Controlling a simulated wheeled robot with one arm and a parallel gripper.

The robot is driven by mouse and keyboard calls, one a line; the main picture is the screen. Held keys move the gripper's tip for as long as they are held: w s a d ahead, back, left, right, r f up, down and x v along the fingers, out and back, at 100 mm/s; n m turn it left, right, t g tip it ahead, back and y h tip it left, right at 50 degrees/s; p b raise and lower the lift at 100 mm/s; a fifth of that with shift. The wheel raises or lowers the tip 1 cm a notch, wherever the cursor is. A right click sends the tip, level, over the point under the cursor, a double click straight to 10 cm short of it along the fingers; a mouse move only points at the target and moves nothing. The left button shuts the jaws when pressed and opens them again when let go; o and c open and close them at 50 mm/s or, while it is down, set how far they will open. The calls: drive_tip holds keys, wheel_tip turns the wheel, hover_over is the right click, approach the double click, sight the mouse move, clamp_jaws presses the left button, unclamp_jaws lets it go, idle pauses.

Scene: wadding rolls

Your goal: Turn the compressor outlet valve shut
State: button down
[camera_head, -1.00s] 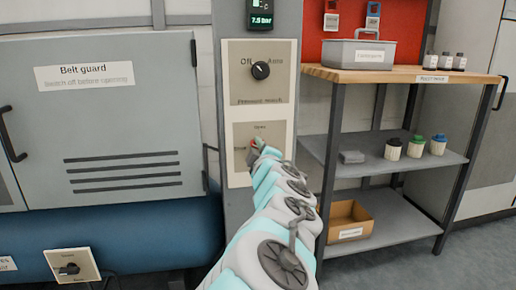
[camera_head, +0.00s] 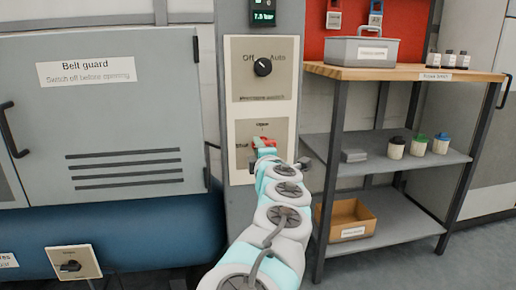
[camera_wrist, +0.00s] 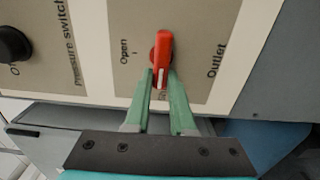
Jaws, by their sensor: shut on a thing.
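The outlet valve's red handle (camera_head: 264,141) is on the beige panel, below the pressure switch. It also shows in the wrist view (camera_wrist: 163,48), its white line pointing down the picture, toward a mostly hidden label between my fingers. "Open" is to its left there and "Outlet" to its right. In the head view the handle lies about level, with "Open" above and "Shut" to its left. My gripper (camera_wrist: 161,78) has its two green fingertips on either side of the handle's lower end, shut on it. In the head view my arm hides the fingers and the panel's lower right.
The black pressure switch knob (camera_head: 263,67) is just above. A belt guard cabinet (camera_head: 110,110) stands left, over a blue tank (camera_head: 130,235). Another small switch (camera_head: 70,267) is at lower left. A shelf unit (camera_head: 400,71) with bottles and boxes stands close on the right.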

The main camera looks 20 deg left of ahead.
drive_tip(key=shift+f, duration=0.1)
drive_tip(key=c, duration=0.8)
unclamp_jaws()
drive_tip(key=shift+o, duration=0.2)
drive_tip(key=shift+s, duration=0.1)
